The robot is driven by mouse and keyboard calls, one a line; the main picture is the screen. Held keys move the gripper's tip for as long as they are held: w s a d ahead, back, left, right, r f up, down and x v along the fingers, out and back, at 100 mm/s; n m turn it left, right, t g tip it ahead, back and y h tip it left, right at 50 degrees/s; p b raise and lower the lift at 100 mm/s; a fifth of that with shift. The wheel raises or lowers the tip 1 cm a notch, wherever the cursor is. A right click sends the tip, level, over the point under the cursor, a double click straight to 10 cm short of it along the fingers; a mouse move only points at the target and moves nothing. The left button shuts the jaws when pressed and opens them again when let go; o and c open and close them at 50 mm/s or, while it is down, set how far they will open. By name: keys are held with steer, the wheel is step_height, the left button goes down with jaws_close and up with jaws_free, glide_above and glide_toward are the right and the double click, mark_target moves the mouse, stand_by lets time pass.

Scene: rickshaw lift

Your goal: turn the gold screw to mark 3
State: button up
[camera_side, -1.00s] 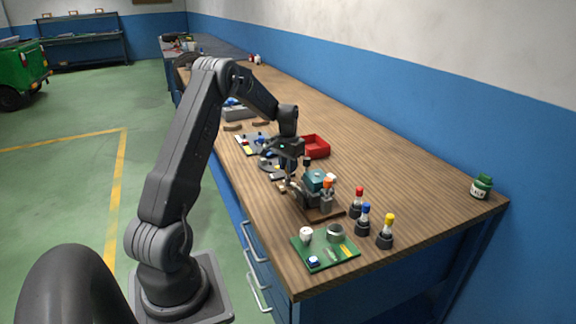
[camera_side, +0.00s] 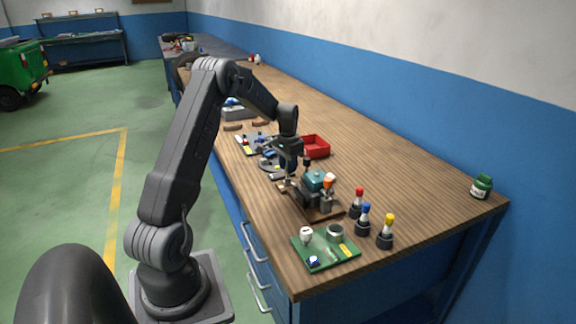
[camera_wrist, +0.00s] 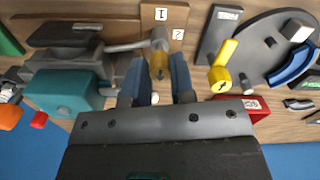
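The gold screw (camera_wrist: 159,65) shows in the wrist view, with a dark mark on it and a grey knob at its far end. It sits beside a grey and teal carburettor-like unit (camera_wrist: 70,92), which also stands on the bench in the side view (camera_side: 318,181). A wooden plate (camera_wrist: 163,18) beyond the screw carries marks 1 and 2; mark 3 is not visible. My gripper (camera_wrist: 157,62) has its two blue fingers on either side of the screw, with a gap at least on the left. In the side view my gripper (camera_side: 286,180) points down beside the unit.
A grey disc (camera_wrist: 265,50) with yellow, blue and white parts lies right of the gripper in the wrist view. A red tray (camera_side: 316,147) stands behind the arm. Several coloured-top bottles (camera_side: 364,219) and a green board (camera_side: 325,253) are nearer.

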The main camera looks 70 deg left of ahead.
steer(key=o, duration=0.4)
steer(key=shift+o, duration=0.2)
step_height(320, 180, up, 14)
stand_by(0.4)
steer(key=shift+f, duration=0.1)
